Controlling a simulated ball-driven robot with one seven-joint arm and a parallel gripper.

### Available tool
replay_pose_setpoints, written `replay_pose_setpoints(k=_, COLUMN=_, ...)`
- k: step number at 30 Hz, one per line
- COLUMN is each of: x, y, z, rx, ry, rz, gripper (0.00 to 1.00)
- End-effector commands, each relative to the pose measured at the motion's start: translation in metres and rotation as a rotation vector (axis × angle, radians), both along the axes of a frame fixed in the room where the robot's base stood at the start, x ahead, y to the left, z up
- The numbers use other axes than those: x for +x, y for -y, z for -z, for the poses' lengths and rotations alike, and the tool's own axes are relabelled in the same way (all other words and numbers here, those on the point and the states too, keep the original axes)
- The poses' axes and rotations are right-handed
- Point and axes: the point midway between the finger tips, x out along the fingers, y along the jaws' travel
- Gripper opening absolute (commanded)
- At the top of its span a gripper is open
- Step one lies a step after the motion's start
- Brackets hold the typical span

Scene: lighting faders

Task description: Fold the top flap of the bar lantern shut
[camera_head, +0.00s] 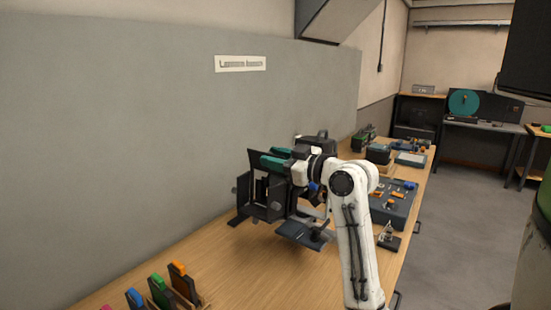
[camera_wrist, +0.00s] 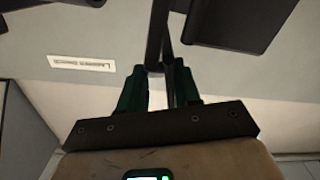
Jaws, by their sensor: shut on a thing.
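The bar lantern (camera_head: 274,202) is a dark body with dark flaps, standing on the wooden bench left of my arm. My gripper (camera_head: 264,160), with teal fingers, is at the lantern's upper part. In the wrist view my gripper (camera_wrist: 158,72) is shut on a thin dark piece (camera_wrist: 156,38) seen nearly edge-on, which looks like the top flap. Another dark panel (camera_wrist: 230,20) hangs beside it in that view. My fingers and wrist hide part of the lantern's top, so the flap's exact angle is unclear.
Coloured fader-like pieces (camera_head: 182,280) stand at the near left. A grey panel with orange parts (camera_head: 392,200) and other equipment lie to the right. The grey wall (camera_head: 130,140) is close behind.

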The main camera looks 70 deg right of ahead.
Motion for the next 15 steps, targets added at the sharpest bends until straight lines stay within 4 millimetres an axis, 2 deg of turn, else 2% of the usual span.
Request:
replay_pose_setpoints(k=4, x=-0.001, y=0.004, z=-0.002, rx=0.071, ry=0.017, rz=0.0, gripper=0.02)
replay_pose_setpoints(k=12, x=-0.003, y=0.015, z=0.001, rx=0.348, ry=0.083, rz=0.0, gripper=0.01)
replay_pose_setpoints(k=15, x=-0.004, y=0.017, z=0.003, rx=0.386, ry=0.093, rz=0.002, gripper=0.01)
